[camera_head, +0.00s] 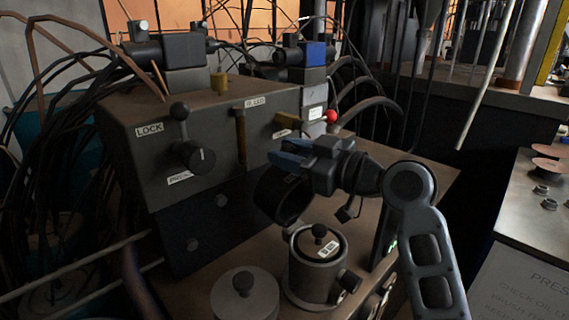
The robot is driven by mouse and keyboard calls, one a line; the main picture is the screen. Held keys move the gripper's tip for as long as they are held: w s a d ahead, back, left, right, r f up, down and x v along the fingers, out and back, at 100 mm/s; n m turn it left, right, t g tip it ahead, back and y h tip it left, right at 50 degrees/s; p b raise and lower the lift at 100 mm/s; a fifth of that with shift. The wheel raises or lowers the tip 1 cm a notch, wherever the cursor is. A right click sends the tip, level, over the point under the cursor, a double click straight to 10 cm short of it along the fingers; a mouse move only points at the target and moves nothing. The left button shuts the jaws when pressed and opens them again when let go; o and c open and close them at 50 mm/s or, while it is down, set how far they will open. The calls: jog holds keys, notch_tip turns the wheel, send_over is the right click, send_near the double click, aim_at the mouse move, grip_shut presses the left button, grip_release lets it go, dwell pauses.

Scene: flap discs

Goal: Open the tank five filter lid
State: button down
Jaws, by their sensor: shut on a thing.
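My gripper (283,161), with blue fingers, is in front of the grey control box, above and a little left of a metal filter canister (309,278). It is shut on a dark round piece (281,196), which shows just below the fingers; the grip itself is partly hidden, and I cannot tell if this piece is a lid. I cannot read which tank either belongs to.
Cables and hoses crowd the left and back. A metal bench (521,222) with small parts stands at the right.

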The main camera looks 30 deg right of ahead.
jog(key=c, duration=1.1)
grip_release()
jog(key=shift+s, duration=0.1)
jog(key=v, duration=0.7)
jog(key=shift+s+d+b, duration=0.15)
jog(key=shift+s+b, duration=0.2)
jog(key=shift+b, duration=0.05)
jog(key=shift+f, duration=0.1)
